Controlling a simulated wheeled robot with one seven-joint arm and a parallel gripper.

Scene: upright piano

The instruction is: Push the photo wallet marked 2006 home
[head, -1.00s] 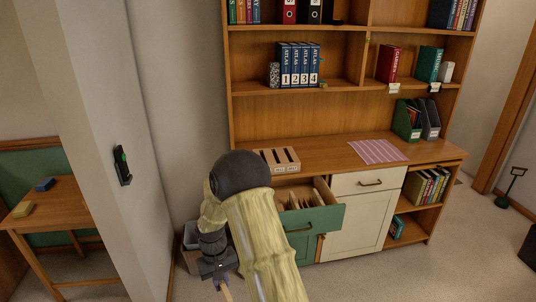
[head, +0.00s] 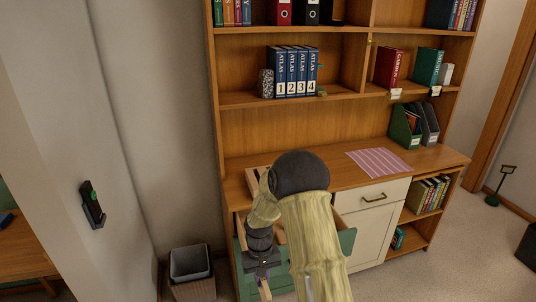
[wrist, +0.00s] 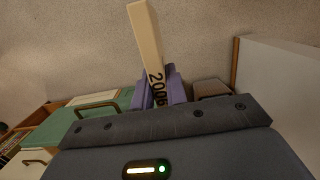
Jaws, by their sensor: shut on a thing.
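The photo wallet marked 2006 is a narrow cream piece (wrist: 148,38) in the wrist view, with its black number near my fingers. My gripper (wrist: 161,88) is shut on it, with purple-grey fingers on both sides. In the head view my gripper (head: 263,272) points down in front of the cabinet, and the wallet (head: 265,289) shows as a small tan end below it. The open green-fronted drawer (head: 347,241) is behind my arm; its inside is mostly hidden. I cannot tell whether the wallet is over the drawer.
A grey bin (head: 190,262) stands on the floor left of the cabinet. A cream drawer (head: 372,197) is shut at right. A striped cloth (head: 382,162) lies on the cabinet top. A wall (head: 75,130) with a black device (head: 92,205) stands at left.

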